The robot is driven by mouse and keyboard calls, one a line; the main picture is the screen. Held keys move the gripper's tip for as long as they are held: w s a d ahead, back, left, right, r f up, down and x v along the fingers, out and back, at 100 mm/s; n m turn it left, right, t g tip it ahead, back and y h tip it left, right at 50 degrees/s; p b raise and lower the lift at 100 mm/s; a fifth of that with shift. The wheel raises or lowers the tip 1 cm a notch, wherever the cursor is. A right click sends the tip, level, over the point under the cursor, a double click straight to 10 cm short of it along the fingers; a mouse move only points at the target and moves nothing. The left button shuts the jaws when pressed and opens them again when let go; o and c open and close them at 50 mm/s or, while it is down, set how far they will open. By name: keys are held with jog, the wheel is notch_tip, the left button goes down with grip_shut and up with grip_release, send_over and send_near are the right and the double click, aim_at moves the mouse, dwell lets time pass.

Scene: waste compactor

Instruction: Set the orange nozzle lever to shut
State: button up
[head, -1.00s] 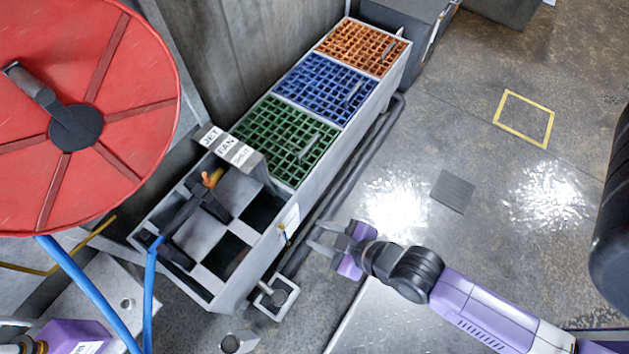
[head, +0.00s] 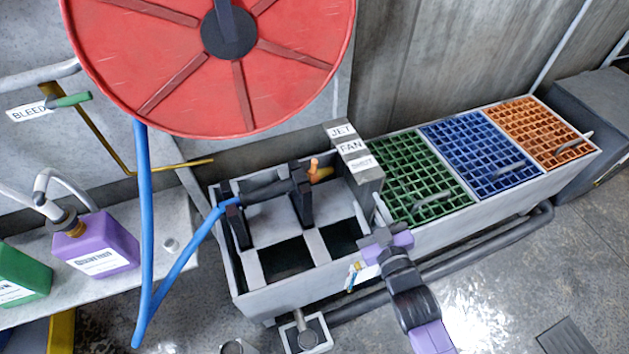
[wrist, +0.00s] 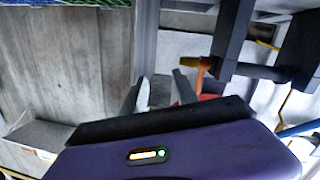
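The nozzle (head: 268,188), dark and fed by a blue hose, rests on black supports inside a grey trough (head: 262,303). Its orange lever (head: 315,167) is at its right end, beside a block with labels JET, FAN and a third too blurred to read (head: 352,148). I cannot tell which setting it is at. My gripper (head: 379,208) is by the trough's front wall, to the right of and nearer than the lever. In the wrist view the gripper (wrist: 160,82) has its fingers apart with nothing between them, and the orange lever (wrist: 203,70) is just right of them.
A red hose reel (head: 180,70) hangs above the trough. Green (head: 415,180), blue (head: 480,158) and orange (head: 540,130) grates lie to the right. A purple jug (head: 98,250) and a green jug (head: 22,275) stand at left. A tag hangs at the trough's front.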

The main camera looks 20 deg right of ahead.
jog(key=w+a+t+y+b, duration=0.25)
jog(key=w+t+b, duration=0.2)
jog(key=w, duration=0.35)
jog(key=n+y, duration=0.1)
jog(key=y, duration=0.4)
send_near(316, 166)
jog(key=w, duration=0.3)
jog(key=shift+t, duration=0.25)
jog(key=shift+s+a+r+b+x, duration=0.1)
jog(key=shift+x, duration=1.25)
jog(key=shift+s+a+r+b+x, duration=0.1)
jog(key=shift+a+x, duration=0.05)
jog(key=shift+x, duration=1.2)
jog(key=shift+a+r+b+x, duration=0.1)
jog(key=shift+x, duration=1.25)
grip_shut()
